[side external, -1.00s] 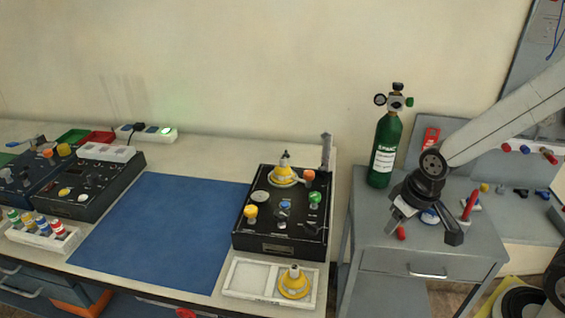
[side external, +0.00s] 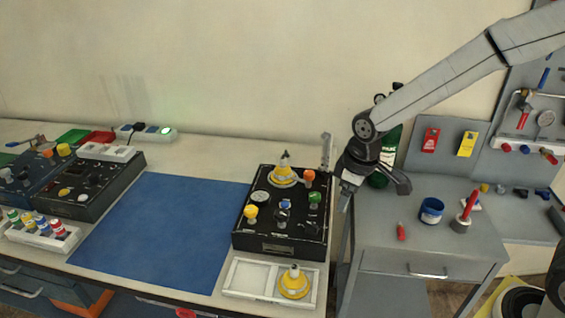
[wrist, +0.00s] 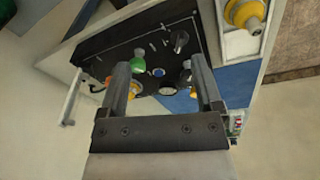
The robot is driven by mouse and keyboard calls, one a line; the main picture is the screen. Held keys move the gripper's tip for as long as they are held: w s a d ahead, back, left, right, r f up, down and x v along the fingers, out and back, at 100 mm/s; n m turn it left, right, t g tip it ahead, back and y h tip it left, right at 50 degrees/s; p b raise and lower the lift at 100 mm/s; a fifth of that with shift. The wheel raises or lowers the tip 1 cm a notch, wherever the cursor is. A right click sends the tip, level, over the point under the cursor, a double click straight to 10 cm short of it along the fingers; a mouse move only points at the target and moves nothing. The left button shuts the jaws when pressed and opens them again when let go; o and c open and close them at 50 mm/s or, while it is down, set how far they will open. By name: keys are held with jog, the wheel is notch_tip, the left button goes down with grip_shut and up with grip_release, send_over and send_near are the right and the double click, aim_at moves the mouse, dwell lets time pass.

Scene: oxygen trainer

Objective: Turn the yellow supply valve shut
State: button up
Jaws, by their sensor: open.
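The black panel box (side external: 240,238) stands at the right end of the table, and it also shows in the wrist view (wrist: 110,47). A yellow knob (side external: 250,212), which looks like the supply valve, stands at its left side. In the wrist view the yellow knob (wrist: 186,78) shows beside the right finger, which partly hides it. My gripper (side external: 373,190) is open and empty, to the right of the box and apart from it. In the wrist view my gripper's two fingers (wrist: 158,68) are spread, with the panel beyond them.
The panel also carries an orange knob (side external: 309,176), a green knob (side external: 315,197), a blue knob (side external: 285,206) and a yellow cone-shaped piece (side external: 284,174). A white tray (side external: 248,278) stands in front. A green cylinder (side external: 391,145) is partly behind my arm. The blue mat (side external: 160,225) is clear.

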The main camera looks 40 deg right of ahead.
jog(key=w+a+n+g, duration=0.1)
jog(key=w+a+n, duration=0.65)
jog(key=w, duration=0.25)
jog(key=n, duration=0.5)
send_over(250, 209)
jog(key=shift+a+f+g, duration=0.1)
jog(key=shift+g, duration=0.3)
jog(key=shift+f, duration=0.1)
jog(key=shift+f, duration=3.8)
jog(key=shift+c, duration=0.3)
grip_shut()
